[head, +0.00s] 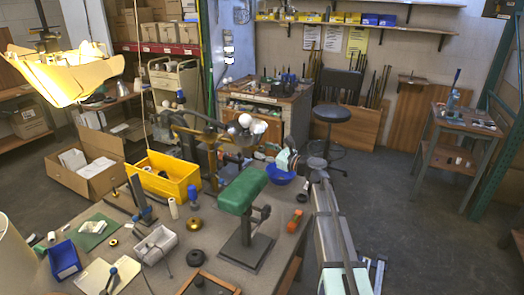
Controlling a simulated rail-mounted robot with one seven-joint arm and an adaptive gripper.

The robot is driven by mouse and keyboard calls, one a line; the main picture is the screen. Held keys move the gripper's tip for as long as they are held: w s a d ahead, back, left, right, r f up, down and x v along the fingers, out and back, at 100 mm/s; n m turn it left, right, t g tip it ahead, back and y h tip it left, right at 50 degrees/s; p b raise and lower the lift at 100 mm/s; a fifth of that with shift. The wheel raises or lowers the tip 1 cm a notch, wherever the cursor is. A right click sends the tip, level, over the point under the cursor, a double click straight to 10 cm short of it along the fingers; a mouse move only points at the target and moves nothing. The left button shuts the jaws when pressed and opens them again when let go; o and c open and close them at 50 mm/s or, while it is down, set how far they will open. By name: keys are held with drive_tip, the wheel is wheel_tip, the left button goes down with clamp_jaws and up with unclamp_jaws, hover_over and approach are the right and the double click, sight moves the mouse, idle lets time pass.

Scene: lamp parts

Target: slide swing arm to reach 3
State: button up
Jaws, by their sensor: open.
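A dark swing arm (205,133) reaches across behind the yellow bin, with pale round bulbs near its right end. Its reach marks are too small to read. My grey and pale teal arm comes up from the lower right and bends left above the blue bowl. My gripper (244,158) is dark and small at its end, below the bulbs and close to the swing arm's right end. It is open. I cannot tell whether it touches the swing arm; the dark parts blend there.
A green-topped stand (242,190) rises from the bench in front. The yellow bin (163,176), blue bowl (279,178), white basket (156,244) and blue tray (64,260) stand around it. A lit lamp shade (62,76) hangs at upper left. Open floor lies to the right.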

drive_tip(key=v, duration=1)
